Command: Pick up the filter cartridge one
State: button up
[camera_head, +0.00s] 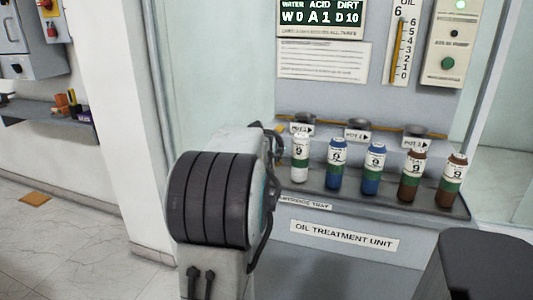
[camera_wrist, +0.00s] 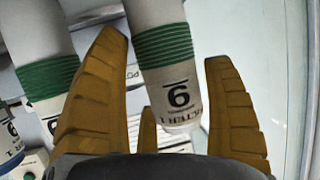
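In the wrist view, a white cartridge (camera_wrist: 165,60) with a green band and an upside-down label reading "FILTER 1" lies between the fingers of my gripper (camera_wrist: 163,52). My gripper is open, with gaps between the cartridge and the outer fingers. A third finger shows low in the middle. In the head view, my arm hides most of the gripper.
Blue cartridges (camera_head: 337,164) and brown cartridges (camera_head: 413,177) stand to the right in the row. In the wrist view, a neighbouring cartridge (camera_wrist: 45,70) is close to the left finger. Round ports (camera_head: 358,129) line the panel behind. A glass pane (camera_wrist: 285,60) is at the right.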

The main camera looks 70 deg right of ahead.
jog(key=c, duration=1)
jog(key=shift+r, duration=0.1)
